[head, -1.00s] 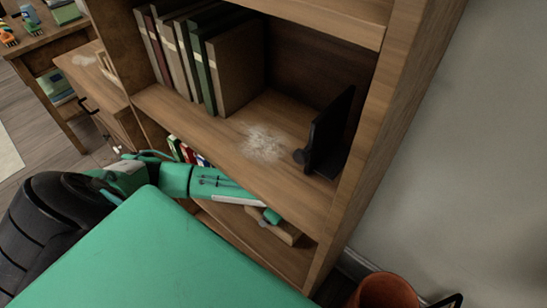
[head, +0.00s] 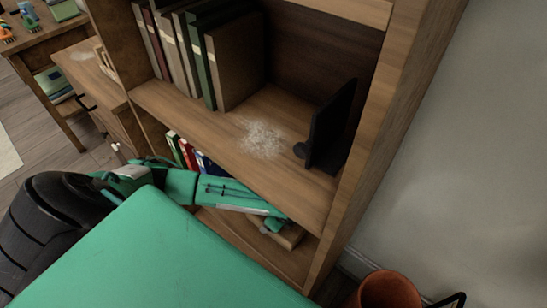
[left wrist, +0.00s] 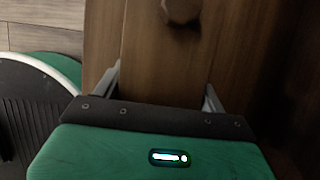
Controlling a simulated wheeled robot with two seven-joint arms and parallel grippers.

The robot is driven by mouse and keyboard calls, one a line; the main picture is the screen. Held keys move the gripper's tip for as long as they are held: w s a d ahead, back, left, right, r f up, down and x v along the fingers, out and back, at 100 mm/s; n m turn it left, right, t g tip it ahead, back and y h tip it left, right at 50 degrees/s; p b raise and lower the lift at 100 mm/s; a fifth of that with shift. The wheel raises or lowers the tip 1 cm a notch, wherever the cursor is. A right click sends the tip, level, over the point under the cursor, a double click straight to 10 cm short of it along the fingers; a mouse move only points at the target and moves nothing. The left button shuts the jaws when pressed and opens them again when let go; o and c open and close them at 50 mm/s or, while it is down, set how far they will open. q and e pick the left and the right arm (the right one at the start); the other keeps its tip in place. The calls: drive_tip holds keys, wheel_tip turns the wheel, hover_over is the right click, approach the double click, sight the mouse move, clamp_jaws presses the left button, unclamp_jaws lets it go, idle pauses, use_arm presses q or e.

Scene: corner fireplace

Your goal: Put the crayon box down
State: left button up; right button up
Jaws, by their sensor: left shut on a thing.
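My left arm reaches from the left into the lower bay of the bookcase. My left gripper (head: 280,230) is there, mostly hidden by its own arm. A wooden piece (head: 291,239), which I take to be the crayon box, shows at its tip, low in the bay. In the left wrist view, my two gripper fingers (left wrist: 163,92) stand apart on either side of a brown wooden surface (left wrist: 165,60), shut on it. I cannot tell whether the box touches the shelf board. My right gripper is not in view.
The shelf above my arm (head: 185,110) holds several upright books (head: 235,65) and a dark bookend (head: 330,130). Coloured books (head: 188,154) stand in the lower bay. The bookcase's right side panel (head: 385,120) is close to my gripper. A terracotta pot (head: 388,290) stands at lower right.

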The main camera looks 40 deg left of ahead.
use_arm(q)
drive_tip(key=o, duration=1)
drive_tip(key=shift+o, duration=0.2)
drive_tip(key=shift+r, duration=0.25)
drive_tip(key=p+v, duration=0.1)
drive_tip(key=v, duration=0.6)
drive_tip(key=shift+d+r, duration=0.1)
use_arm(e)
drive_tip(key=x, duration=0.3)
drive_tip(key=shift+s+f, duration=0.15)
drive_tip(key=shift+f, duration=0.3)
use_arm(q)
drive_tip(key=shift+s, duration=0.1)
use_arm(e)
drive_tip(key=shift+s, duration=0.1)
